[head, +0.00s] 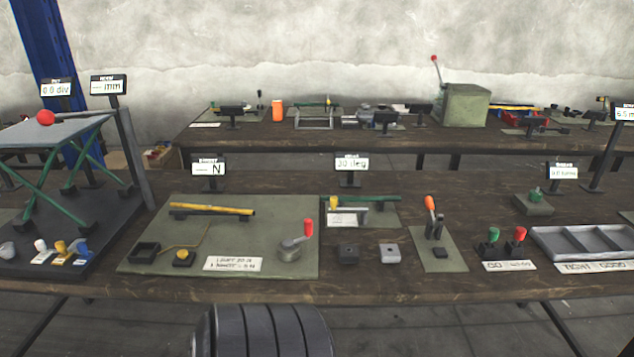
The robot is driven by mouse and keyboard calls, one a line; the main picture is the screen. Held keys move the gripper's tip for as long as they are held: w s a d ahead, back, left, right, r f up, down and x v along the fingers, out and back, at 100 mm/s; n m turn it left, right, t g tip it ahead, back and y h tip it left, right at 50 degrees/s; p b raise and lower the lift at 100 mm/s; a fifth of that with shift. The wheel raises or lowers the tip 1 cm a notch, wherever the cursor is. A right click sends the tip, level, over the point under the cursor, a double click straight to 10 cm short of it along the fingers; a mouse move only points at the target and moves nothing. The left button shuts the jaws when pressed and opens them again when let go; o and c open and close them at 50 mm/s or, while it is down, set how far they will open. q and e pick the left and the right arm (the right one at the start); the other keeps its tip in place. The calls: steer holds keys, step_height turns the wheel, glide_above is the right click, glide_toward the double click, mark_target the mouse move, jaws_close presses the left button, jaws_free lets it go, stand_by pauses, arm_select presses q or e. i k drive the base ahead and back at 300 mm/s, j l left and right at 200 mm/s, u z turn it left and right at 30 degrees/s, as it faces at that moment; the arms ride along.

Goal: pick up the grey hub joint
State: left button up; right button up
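A small light grey block (389,253) with a dark spot on top sits on the front of the near wooden bench, right of centre. It looks like the grey hub joint, though it is too small to be certain. A similar, darker block (347,253) sits just left of it, with a gap between them. Neither of my grippers is in the head view, and nothing is touching either block.
A green mat (150,225) with a red-handled lever (308,230) lies to the left. A plate with an orange-handled lever (430,205) stands close to the right. A grey compartment tray (590,242) is farther right. Bare wood lies in front of the blocks.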

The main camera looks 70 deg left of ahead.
mark_target(388, 252)
steer(key=k+l+u, duration=0.1)
steer(key=u, duration=1.85)
